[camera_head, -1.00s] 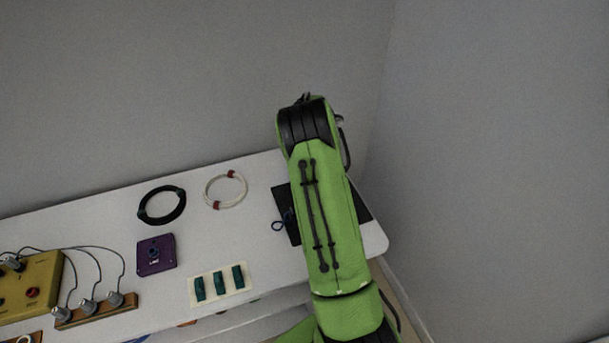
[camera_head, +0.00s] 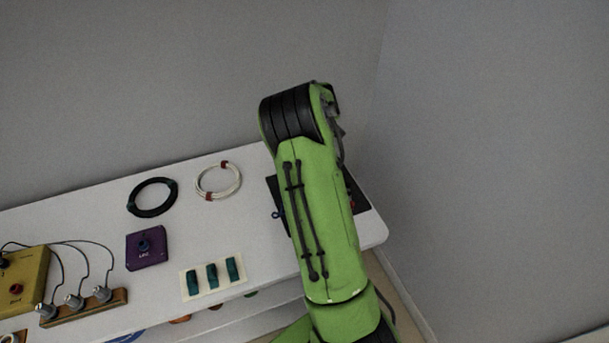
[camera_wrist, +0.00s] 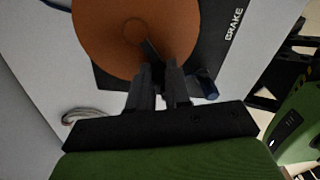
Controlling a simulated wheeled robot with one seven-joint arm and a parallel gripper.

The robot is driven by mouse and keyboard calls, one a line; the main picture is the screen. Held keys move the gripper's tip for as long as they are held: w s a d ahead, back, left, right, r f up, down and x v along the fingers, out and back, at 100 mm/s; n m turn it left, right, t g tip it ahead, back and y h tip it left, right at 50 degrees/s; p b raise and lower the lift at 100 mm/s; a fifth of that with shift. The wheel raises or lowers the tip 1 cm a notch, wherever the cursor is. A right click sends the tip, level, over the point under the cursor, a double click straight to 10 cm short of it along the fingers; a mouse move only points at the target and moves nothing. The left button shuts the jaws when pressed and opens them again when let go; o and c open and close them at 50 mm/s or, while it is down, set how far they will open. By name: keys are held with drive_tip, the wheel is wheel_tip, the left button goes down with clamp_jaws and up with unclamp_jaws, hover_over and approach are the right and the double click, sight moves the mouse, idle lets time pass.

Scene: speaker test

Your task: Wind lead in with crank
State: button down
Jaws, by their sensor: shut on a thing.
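In the wrist view an orange disc (camera_wrist: 115,45) of the winder lies over a black base plate (camera_wrist: 105,80), which bears the word BRAKE. A dark crank arm (camera_wrist: 151,50) reaches from near the disc's middle to my gripper (camera_wrist: 160,92). The fingers are shut at its end, on the crank handle, which they mostly hide. A short dark blue cylinder (camera_wrist: 207,87) stands right of the fingers. In the head view the black plate (camera_head: 277,188) shows beside my green arm, which hides the gripper and disc.
Left of the plate are a white cable coil (camera_head: 197,190), a black coil (camera_head: 130,208), a purple box (camera_head: 146,257) and a card with teal pieces (camera_head: 203,288). A yellow box (camera_head: 32,272) stands farther left. The grey wall is close behind and right of the table (camera_head: 95,220).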

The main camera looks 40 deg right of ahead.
drive_tip(key=n, duration=0.1)
drive_tip(key=s+n+b, duration=0.1)
drive_tip(key=n, duration=0.1)
drive_tip(key=d+n+b, duration=0.1)
drive_tip(key=shift+s+f+n, duration=0.1)
drive_tip(key=shift+s+n, duration=0.15)
drive_tip(key=shift+n, duration=0.05)
drive_tip(key=n+b, duration=0.1)
drive_tip(key=n, duration=0.1)
drive_tip(key=s+d+n+b, duration=0.1)
drive_tip(key=b, duration=0.1)
drive_tip(key=shift+d+n, duration=0.2)
drive_tip(key=shift+n, duration=0.2)
drive_tip(key=shift+d+n+b, duration=0.3)
drive_tip(key=shift+n+b, duration=0.1)
drive_tip(key=shift+n, duration=0.3)
drive_tip(key=shift+s, duration=0.1)
drive_tip(key=c, duration=1.1)
unclamp_jaws()
drive_tip(key=shift+r, duration=0.2)
